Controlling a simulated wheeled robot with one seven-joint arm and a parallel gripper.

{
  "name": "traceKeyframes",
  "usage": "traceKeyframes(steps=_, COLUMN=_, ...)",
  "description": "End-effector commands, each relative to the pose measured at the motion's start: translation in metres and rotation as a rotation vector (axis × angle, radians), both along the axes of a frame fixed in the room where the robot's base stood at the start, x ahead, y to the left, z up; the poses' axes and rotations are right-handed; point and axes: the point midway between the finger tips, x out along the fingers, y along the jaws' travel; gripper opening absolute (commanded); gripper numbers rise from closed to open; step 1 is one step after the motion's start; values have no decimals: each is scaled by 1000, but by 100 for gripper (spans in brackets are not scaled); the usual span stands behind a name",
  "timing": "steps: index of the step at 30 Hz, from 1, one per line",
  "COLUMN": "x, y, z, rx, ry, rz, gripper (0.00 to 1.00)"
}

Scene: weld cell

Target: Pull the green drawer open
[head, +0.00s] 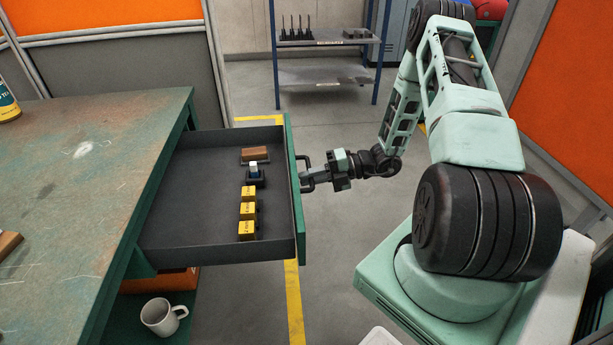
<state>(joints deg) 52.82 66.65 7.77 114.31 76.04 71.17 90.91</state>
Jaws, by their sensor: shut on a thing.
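The green drawer (297,190) stands pulled well out from the right side of the green workbench (75,175). Its dark inside shows from above. My gripper (313,177) reaches in from the right and is shut on the handle. The exact contact of the fingertips is small in the view.
A white mug (163,316) stands on the lower shelf under the drawer, beside an orange box (160,281). A rack (325,79) with tools stands at the back. Grey floor with a yellow line (294,300) shows between bench and my base.

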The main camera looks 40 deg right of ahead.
Motion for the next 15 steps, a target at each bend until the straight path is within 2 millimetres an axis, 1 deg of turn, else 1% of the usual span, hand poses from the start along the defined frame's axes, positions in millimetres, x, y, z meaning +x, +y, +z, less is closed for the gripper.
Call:
traceKeyframes(steps=5, x=0, y=-1, z=-1, rx=-2, ry=1, rz=-1, gripper=0)
traceKeyframes(steps=6, x=0, y=-1, z=-1, rx=-2, ry=1, rz=-1, gripper=21)
traceKeyframes(steps=7, x=0, y=-1, z=0, rx=-2, ry=1, rz=-1, gripper=29)
traceKeyframes(steps=8, x=0, y=0, z=0, rx=-2, ry=1, rz=-1, gripper=31)
traceKeyframes(steps=15, x=0, y=0, z=0, rx=-1, ry=0, rz=-1, gripper=31)
